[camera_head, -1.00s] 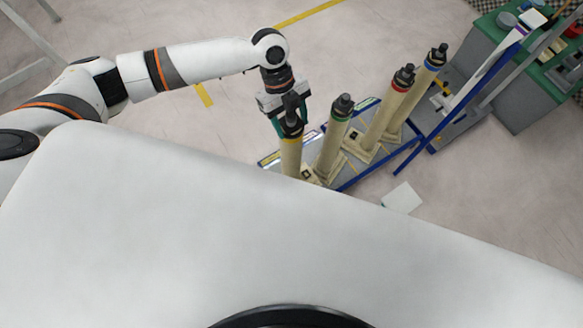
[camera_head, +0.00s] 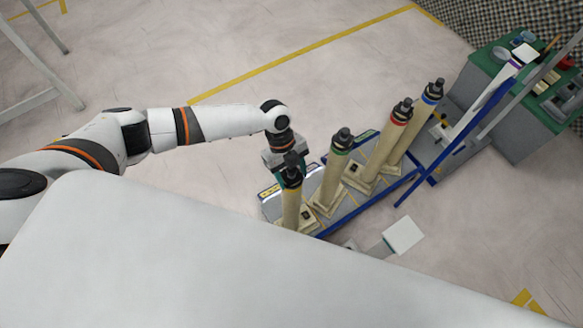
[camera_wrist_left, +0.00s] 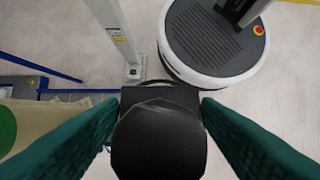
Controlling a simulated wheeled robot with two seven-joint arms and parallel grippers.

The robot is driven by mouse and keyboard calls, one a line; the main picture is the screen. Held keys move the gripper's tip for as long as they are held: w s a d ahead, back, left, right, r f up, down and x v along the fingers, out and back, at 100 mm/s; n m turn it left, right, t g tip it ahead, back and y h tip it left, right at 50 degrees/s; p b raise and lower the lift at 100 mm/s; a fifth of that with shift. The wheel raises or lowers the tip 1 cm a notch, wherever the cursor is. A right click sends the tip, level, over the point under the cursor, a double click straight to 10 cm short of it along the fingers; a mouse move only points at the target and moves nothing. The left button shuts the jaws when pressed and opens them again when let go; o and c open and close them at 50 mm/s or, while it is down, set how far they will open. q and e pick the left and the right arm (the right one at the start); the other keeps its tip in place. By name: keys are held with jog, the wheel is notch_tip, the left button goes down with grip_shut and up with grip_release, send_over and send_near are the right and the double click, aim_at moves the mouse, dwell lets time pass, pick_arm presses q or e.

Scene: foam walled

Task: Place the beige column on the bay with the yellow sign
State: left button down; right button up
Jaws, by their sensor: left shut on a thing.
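My left gripper (camera_head: 289,170) is shut on the black top of a beige column (camera_head: 291,207) at the near left end of a low blue-edged rack (camera_head: 345,212). The column stands about upright; its lower end is over the end bay, and I cannot tell if it touches. A small dark sign with yellow (camera_head: 268,191) is at that bay's left edge. In the left wrist view the column's black top (camera_wrist_left: 160,135) sits between my teal fingers, which hide its sides. My right gripper is not in view.
More beige columns stand close by on the rack: one with a green ring (camera_head: 331,178), one with red (camera_head: 388,145), one with blue (camera_head: 417,122). A green-topped bench (camera_head: 490,75) is at upper right. A white panel (camera_head: 403,234) is near the rack's front.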

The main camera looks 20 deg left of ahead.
pick_arm(q)
jog(key=shift+d, duration=0.1)
jog(key=shift+c, duration=2.3)
grip_release()
jog(key=shift+r, duration=0.15)
jog(key=v, duration=1.2)
jog(key=shift+s, duration=0.1)
